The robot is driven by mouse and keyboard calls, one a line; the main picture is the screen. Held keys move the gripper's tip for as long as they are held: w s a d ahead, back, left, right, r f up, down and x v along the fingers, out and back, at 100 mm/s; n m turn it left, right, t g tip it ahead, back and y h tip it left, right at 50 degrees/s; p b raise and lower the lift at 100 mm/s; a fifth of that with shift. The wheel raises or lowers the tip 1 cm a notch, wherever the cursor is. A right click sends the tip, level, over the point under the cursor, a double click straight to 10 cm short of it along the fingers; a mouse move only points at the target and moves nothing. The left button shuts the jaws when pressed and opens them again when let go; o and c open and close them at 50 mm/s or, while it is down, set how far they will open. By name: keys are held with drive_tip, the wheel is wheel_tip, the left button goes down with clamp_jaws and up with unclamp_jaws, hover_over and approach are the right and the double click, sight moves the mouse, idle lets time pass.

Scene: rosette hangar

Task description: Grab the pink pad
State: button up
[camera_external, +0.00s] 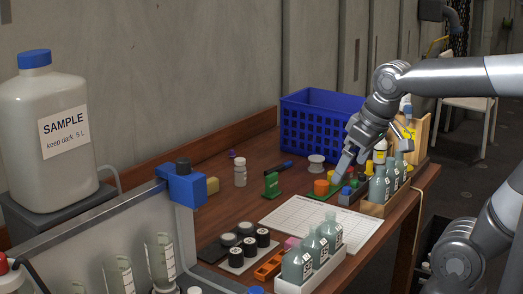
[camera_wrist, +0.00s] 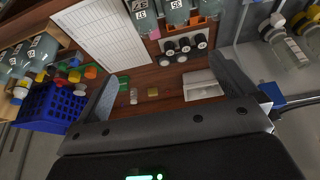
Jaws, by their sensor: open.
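The pink pad (camera_external: 292,242) is a small pink block on the wooden table, beside the white tray of grey-green bottles at the near edge. The bottles partly hide it. It also shows as a small pink patch in the wrist view (camera_wrist: 154,33), next to the bottles near the top. My gripper (camera_external: 346,170) is over the far right part of the table, beyond the white grid sheet and well apart from the pad. In the wrist view my gripper (camera_wrist: 168,84) has its two fingers spread wide with nothing between them.
A blue basket (camera_external: 320,125) stands at the back. Bottles in a wooden rack (camera_external: 376,208) and small coloured pieces crowd close to my gripper. The white grid sheet (camera_external: 315,221) is clear.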

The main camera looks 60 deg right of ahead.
drive_tip(key=s, duration=0.2)
drive_tip(key=s+f+t, duration=0.1)
drive_tip(key=shift+s+a+f, duration=0.1)
drive_tip(key=shift+s+a, duration=0.15)
drive_tip(key=c, duration=1.2)
drive_tip(key=shift+c, duration=0.2)
drive_tip(key=w+d+f+g, duration=0.2)
drive_tip(key=w+f+g, duration=0.2)
drive_tip(key=w+f, duration=0.45)
drive_tip(key=w+d+f+g, duration=0.25)
drive_tip(key=w+f, duration=0.35)
drive_tip(key=w, duration=0.6)
drive_tip(key=shift+g, duration=0.35)
drive_tip(key=f, duration=0.3)
drive_tip(key=s+f, duration=0.1)
drive_tip(key=f, duration=0.6)
drive_tip(key=shift+s+a, duration=0.25)
drive_tip(key=shift+a, duration=0.15)
